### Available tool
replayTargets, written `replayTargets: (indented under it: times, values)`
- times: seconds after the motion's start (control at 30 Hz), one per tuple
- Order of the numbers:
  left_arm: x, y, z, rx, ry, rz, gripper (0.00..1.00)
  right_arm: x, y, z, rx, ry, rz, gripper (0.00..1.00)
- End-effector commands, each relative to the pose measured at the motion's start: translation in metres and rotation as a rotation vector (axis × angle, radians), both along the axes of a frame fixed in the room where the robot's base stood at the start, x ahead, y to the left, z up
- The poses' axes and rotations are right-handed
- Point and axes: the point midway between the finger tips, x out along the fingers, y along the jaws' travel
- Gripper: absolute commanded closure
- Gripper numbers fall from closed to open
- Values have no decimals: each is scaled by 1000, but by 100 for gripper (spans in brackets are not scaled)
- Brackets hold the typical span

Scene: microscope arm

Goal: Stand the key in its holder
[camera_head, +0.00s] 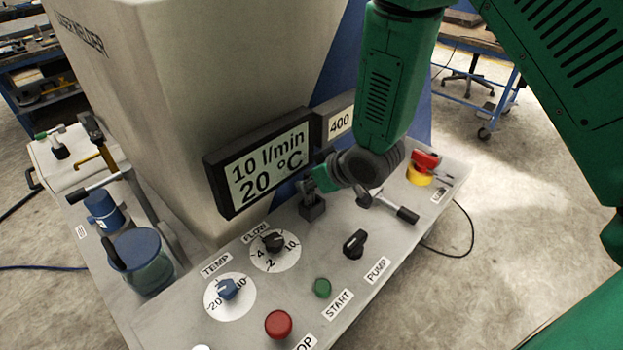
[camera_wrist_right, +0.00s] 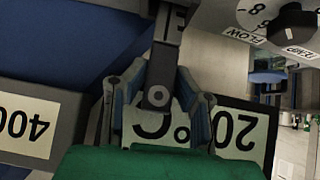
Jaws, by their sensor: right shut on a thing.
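My right gripper (camera_head: 313,184) is at the machine's sloped panel, just in front of the display. It is shut on the key, a dark grey bar with a round hole in its head (camera_wrist_right: 158,97); the key shows between both fingers in the wrist view. A small black block, which looks like the holder (camera_head: 312,209), stands on the panel directly below the gripper. In the wrist view the key's shaft runs up toward a dark upright part. I cannot tell how deep the key sits in the block. My left gripper is not in view.
The display (camera_head: 262,165) stands close behind the gripper. The panel holds a flow knob (camera_head: 274,242), a temp knob (camera_head: 228,289), a black pump switch (camera_head: 354,244), a green button (camera_head: 322,288), a red button (camera_head: 278,324) and a red-yellow switch (camera_head: 423,167).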

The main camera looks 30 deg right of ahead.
Motion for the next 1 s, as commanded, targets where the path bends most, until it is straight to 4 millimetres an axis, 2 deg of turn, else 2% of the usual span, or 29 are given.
replayTargets:
  times: [1.0]
  values:
    - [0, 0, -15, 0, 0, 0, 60, 0, -1, -23, 8, 1, 2, 100]
